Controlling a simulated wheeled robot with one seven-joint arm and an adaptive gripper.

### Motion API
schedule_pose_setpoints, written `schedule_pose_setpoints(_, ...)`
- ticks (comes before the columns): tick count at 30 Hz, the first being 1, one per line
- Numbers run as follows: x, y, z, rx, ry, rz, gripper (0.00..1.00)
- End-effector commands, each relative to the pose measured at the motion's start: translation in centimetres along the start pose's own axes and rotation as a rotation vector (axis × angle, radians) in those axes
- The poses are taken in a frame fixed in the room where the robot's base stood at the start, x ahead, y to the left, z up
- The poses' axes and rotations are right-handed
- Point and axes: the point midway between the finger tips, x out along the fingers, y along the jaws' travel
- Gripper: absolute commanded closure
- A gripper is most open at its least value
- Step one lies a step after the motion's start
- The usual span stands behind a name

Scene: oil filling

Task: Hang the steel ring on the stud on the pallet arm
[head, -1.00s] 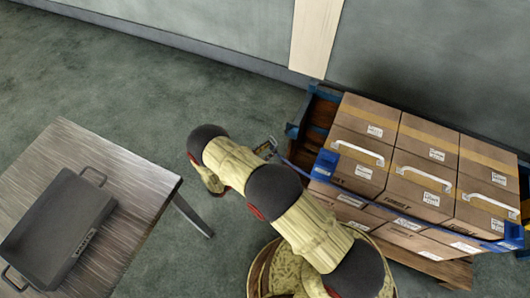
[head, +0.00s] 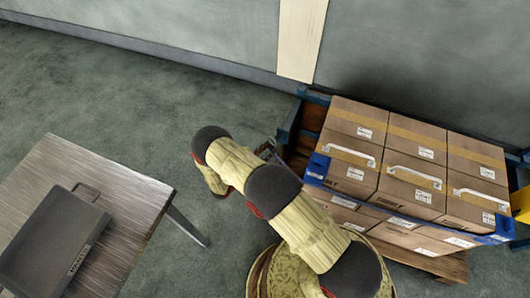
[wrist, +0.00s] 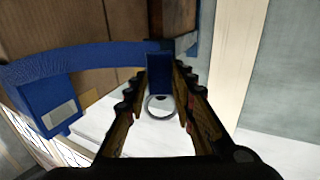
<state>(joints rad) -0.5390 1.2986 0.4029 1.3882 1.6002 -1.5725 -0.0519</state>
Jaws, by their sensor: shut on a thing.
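In the wrist view a thin steel ring (wrist: 160,106) sits between the two fingers of my gripper (wrist: 159,82), which is shut on it. A blue upright piece (wrist: 160,70), possibly the end of the pallet arm, shows just beyond the ring between the fingertips. A small dark spot shows at the ring's top edge. I cannot tell whether it is the stud, or whether the ring touches it. In the head view my gripper (head: 265,148) is small and partly hidden by my arm, left of the loaded pallet.
Brown boxes with white handles (head: 415,171) are stacked on the wooden pallet (head: 425,262), with a blue strap (head: 319,165) around them. The wall runs behind. Floor between table and pallet is clear.

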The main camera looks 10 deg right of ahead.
Motion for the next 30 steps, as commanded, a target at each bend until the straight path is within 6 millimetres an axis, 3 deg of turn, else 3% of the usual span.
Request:
schedule_pose_setpoints(18, 3.4, 0.1, 0.4, 0.000, 0.000, 0.002, 1.00)
schedule_pose_setpoints(30, 4.4, 0.0, 1.6, 0.000, 0.000, 0.000, 1.00)
